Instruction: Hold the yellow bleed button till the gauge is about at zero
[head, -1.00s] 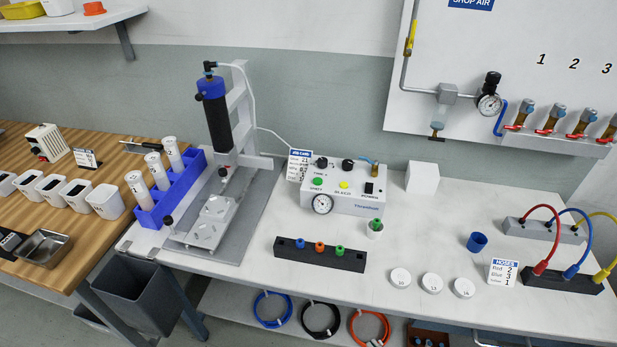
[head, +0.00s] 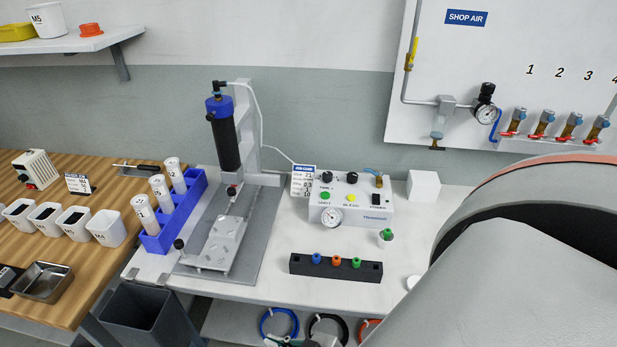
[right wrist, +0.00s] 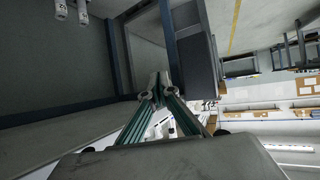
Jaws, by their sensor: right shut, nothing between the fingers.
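The yellow bleed button (head: 351,198) is on the front of the white control box (head: 375,213) on the bench. The box's round gauge (head: 330,217) is below the green button (head: 326,195); its needle is too small to read. My right gripper (head: 285,342) shows only in part at the bottom edge of the head view, low in front of the bench and well away from the button. In the right wrist view its fingers (right wrist: 158,90) are together with nothing between them. My left gripper is not in view.
My right arm covers the right of the bench. A black holder (head: 336,270) with coloured bits lies in front of the box, and a green-topped piece (head: 386,236) beside it. A second gauge (head: 486,117) is on the wall panel.

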